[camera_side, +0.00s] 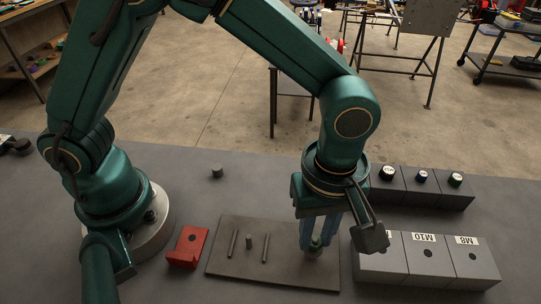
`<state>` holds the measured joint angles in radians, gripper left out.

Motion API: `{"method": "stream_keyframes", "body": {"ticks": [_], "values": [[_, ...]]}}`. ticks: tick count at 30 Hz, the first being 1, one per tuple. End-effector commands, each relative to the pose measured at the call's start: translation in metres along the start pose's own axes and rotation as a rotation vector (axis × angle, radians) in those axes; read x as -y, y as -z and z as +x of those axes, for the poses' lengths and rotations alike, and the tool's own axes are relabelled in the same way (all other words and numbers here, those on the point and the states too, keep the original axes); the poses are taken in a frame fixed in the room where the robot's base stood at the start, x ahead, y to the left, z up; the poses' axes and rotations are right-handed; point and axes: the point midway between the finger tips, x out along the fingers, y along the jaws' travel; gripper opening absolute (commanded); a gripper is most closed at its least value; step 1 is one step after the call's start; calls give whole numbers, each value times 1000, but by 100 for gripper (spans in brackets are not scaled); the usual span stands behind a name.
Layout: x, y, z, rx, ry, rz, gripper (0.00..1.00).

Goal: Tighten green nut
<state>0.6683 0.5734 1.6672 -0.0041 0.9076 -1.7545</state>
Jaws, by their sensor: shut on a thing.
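My gripper (317,246) points down over the right part of a dark flat plate (285,276). Its blue-grey fingers are shut on a small greenish part low between the tips, which looks like the green nut (316,241). The fingers hide most of it, and whether it sits on a post cannot be made out.
A red bracket (187,246) lies left of the plate. A small grey cylinder (217,172) stands behind. Grey blocks labelled M10 and M8 (429,263) stand at right. Behind them, a dark block row (426,192) carries several small round parts. The back left table is mostly clear.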

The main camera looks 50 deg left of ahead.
Motion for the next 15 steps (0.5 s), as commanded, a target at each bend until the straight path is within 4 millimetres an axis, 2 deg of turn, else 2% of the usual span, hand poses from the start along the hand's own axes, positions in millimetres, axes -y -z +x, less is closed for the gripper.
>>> {"method": "stream_keyframes", "body": {"ticks": [3, 12, 15], "values": [[0, 1, 1, -4, 2, 78, 0], [0, 1, 1, -4, 2, 93, 0], [0, 1, 1, -5, 2, 147, 0]]}}
